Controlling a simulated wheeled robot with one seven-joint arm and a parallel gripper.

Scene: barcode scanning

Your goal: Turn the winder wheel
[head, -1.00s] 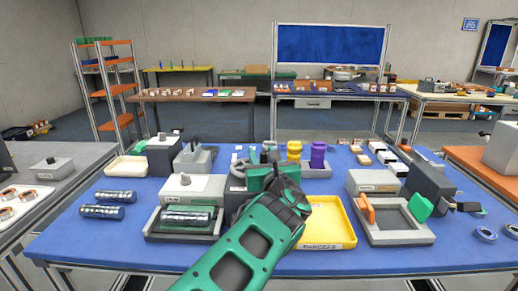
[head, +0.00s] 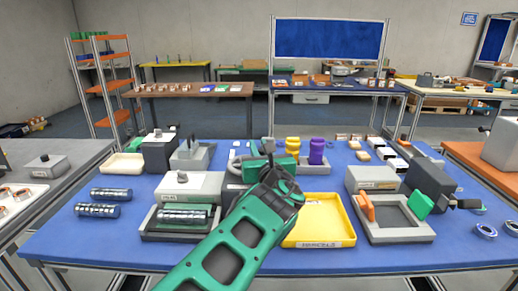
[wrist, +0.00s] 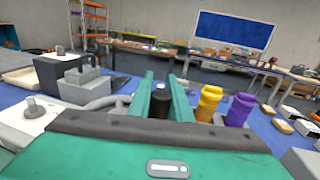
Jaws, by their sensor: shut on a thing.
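My gripper (head: 264,150) reaches over the middle of the blue table, its green body in front of the winder. In the wrist view its two green fingers (wrist: 162,92) are shut on a black upright handle (wrist: 160,104). A grey curved rim (wrist: 108,103), which looks like part of the winder wheel, shows just left of the fingers. In the head view a small piece of grey rim (head: 236,152) shows left of my gripper. Most of the wheel and its base are hidden behind my gripper, so its turn angle cannot be told.
Yellow (head: 292,147) and purple (head: 316,152) containers stand close to the right of my gripper. A grey box with a knob (head: 188,186) is to the left. A yellow parcels tray (head: 320,215) lies at front right. The front table edge is clear.

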